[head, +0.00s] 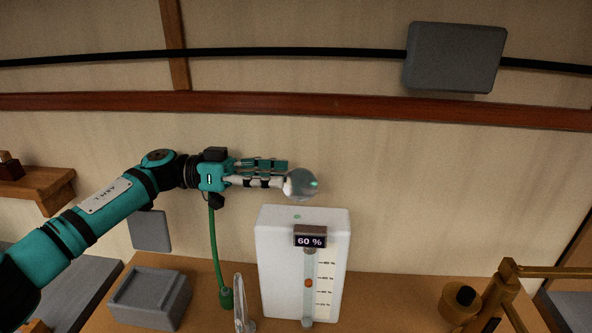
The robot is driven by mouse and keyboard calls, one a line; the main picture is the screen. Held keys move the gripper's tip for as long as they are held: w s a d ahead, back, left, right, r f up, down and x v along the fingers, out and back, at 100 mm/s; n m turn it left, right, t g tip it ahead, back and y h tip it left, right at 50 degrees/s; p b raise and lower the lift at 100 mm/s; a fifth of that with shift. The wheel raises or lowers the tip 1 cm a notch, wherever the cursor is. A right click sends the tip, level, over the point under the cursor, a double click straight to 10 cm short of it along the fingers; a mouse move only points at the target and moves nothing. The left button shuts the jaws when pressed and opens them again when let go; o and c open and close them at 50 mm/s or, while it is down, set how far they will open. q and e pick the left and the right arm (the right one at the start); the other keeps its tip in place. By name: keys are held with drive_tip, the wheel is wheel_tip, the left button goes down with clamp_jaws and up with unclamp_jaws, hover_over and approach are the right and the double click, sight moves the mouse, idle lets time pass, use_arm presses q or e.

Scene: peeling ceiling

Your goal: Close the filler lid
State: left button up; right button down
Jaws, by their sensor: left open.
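A white tank (270,265) stands on the wooden table, with a display reading 60 % and a scale with an orange marker on its front. A clear round piece (303,186), which looks like the filler lid, shows just above the tank's top. I cannot tell how it joins the tank. A small green spot (297,217) is on the tank's top. My left gripper (286,175) is open, pointing right, with its fingertips at the left edge of the clear round piece; whether they touch is unclear. My right gripper is out of view.
A grey box (150,298) and a clear upright object (240,305) stand left of the tank. A brass-coloured fixture (500,290) is at the right.

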sight(296, 177)
use_arm(q)
drive_tip(key=shift+s+d+p, duration=0.2)
drive_tip(key=shift+d+p, duration=0.05)
drive_tip(key=shift+d, duration=0.85)
drive_tip(key=shift+s+d+p, duration=0.15)
drive_tip(key=shift+d+p, duration=0.05)
drive_tip(key=shift+d, duration=0.85)
drive_tip(key=shift+c, duration=0.2)
clamp_jaws()
